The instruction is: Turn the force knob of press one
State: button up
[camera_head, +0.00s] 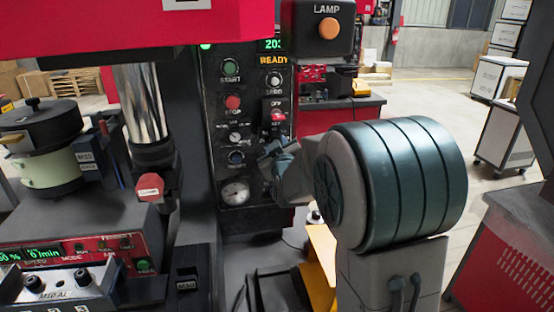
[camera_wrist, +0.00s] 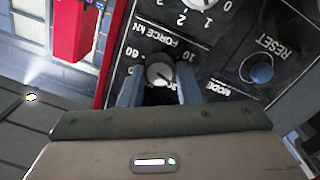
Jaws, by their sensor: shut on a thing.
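The force knob (camera_wrist: 160,73) is a small round grey knob with a pale pointer, under the label FORCE kN on the black control panel (camera_wrist: 215,62). The lettering appears upside down in the wrist view. My gripper (camera_wrist: 160,88) has its two blue-grey fingers shut on the sides of the knob. In the head view my gripper (camera_head: 268,157) reaches the panel (camera_head: 255,172) from the right. There the gripper hides the knob.
Close to the gripper are a blue RESET button (camera_wrist: 262,72) and a white dial (camera_wrist: 202,3). The panel also bears a green START button (camera_head: 230,67), a red STOP button (camera_head: 232,102), a red switch (camera_head: 277,116) and a gauge (camera_head: 235,192).

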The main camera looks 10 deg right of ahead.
jog(key=m+b, duration=0.5)
jog(key=b, duration=0.3)
jog(key=shift+m, duration=0.3)
jog(key=o, duration=1)
jog(key=s+b, duration=0.1)
jog(key=s, duration=0.8)
jog(key=s+b, duration=0.1)
jog(key=s, duration=0.4)
jog(key=shift+a+r+b, duration=0.2)
jog(key=shift+r+b, duration=0.05)
jog(key=shift+b, duration=0.05)
jog(key=shift+w, duration=0.1)
